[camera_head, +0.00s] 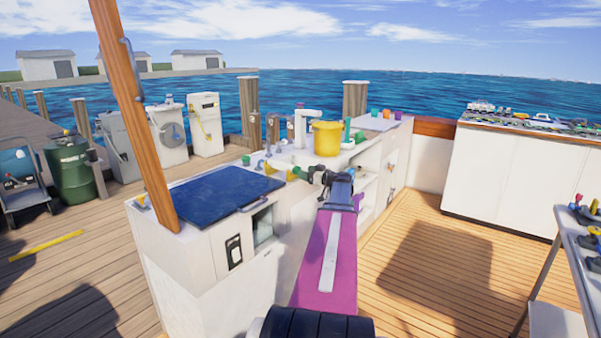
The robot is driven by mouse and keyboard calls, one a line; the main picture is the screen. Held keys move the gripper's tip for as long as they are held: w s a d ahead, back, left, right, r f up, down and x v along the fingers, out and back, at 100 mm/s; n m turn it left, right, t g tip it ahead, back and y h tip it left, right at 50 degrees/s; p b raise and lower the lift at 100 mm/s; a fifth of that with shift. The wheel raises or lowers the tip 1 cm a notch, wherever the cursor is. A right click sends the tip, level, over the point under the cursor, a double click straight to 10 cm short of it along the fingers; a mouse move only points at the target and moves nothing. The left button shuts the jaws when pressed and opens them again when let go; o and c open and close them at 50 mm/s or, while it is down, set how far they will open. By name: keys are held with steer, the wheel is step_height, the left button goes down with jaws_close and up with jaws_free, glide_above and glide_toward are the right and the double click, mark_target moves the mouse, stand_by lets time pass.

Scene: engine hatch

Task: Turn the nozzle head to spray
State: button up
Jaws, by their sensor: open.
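My arm reaches forward from the bottom of the view to the white counter. My gripper (318,176) is at its far end, small and dark, over the counter edge right of the blue hatch lid. It is open. A small green and black piece (298,173) shows right at the gripper's left side. It may be the nozzle, but it is too small to tell its head or which way that is turned. I cannot tell whether the gripper touches it or whether it lies between the fingers.
A blue hatch lid (220,188) with a handle covers the left of the counter. A wooden post (140,115) rises at the left.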

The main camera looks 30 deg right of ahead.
steer(key=shift+x, duration=1.9)
steer(key=shift+a, duration=0.1)
steer(key=shift+c, duration=0.3)
steer(key=c, duration=0.9)
steer(key=shift+o, duration=0.2)
steer(key=shift+d+f+m, duration=0.1)
steer(key=shift+d+m, duration=0.05)
steer(key=shift+m, duration=4.3)
steer(key=shift+d+f+m, duration=0.1)
steer(key=shift+f+m, duration=0.05)
steer(key=shift+m, duration=4.3)
